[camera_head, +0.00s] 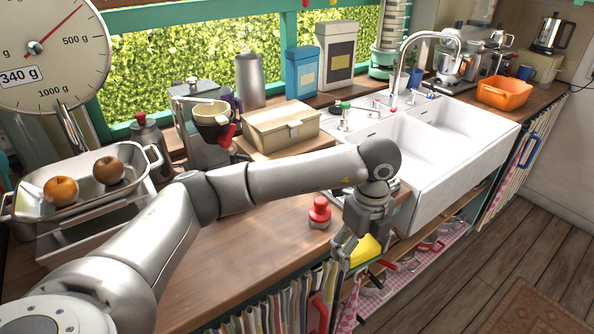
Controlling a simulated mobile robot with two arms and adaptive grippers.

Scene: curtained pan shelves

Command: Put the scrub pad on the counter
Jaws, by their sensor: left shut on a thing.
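The scrub pad (369,250) shows as a yellow piece at my left gripper (350,258). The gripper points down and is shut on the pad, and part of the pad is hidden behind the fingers. Gripper and pad appear at the front edge of the wooden counter (235,250), left of the sink; I cannot tell the pad's exact height against the counter top. My right gripper is not in view.
A red knobbed item (320,212) stands on the counter just left of my gripper. The white sink (440,150) lies to the right. A beige box (281,126) and a metal pan (90,185) with fruit stand behind my arm. The front-left counter is mostly clear.

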